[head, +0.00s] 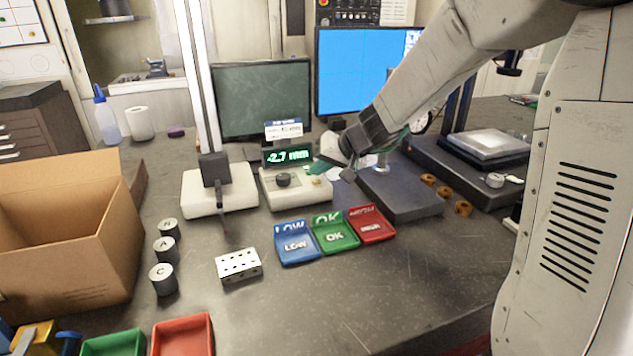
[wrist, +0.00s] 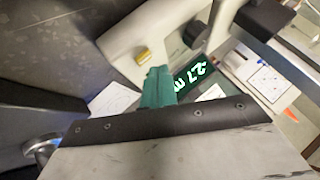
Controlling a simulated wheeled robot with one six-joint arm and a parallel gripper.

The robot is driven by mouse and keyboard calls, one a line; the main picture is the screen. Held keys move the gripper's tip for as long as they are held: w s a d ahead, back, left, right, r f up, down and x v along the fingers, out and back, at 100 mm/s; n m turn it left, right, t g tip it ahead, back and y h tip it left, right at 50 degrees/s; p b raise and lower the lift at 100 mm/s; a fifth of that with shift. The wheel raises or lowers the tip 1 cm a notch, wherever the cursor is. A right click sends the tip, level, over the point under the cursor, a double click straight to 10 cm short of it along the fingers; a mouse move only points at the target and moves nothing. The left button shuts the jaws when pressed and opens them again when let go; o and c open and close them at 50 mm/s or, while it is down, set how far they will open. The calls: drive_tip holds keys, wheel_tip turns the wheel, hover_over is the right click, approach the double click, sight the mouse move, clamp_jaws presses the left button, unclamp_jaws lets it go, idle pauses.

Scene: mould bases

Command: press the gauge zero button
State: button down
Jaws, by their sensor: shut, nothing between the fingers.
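The gauge box (head: 296,197) is cream and stands at the middle back of the bench, with a green-lit display (head: 287,156) reading -2.7 mm. Its top carries a dark round knob (head: 283,181) and a small yellowish button (head: 316,182) at the right. In the wrist view the yellow button (wrist: 143,55) lies just beyond the fingertips, and the dark knob (wrist: 195,34) is farther right. My gripper (head: 320,167) has green fingers, shut and empty, above the right part of the box. Its fingertips (wrist: 157,70) seem close to the button; I cannot tell the exact gap.
A dial stand (head: 219,196) stands left of the gauge. Blue (head: 296,257), green (head: 335,249) and red (head: 371,236) bins and a white holed block (head: 238,278) lie in front. A dark plate (head: 402,200) is to the right.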

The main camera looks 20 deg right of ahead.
drive_tip(key=shift+f, duration=0.1)
drive_tip(key=shift+f, duration=0.35)
drive_tip(key=shift+f, duration=0.35)
idle(0.5)
drive_tip(key=shift+r, duration=0.8)
drive_tip(key=shift+r, duration=2.5)
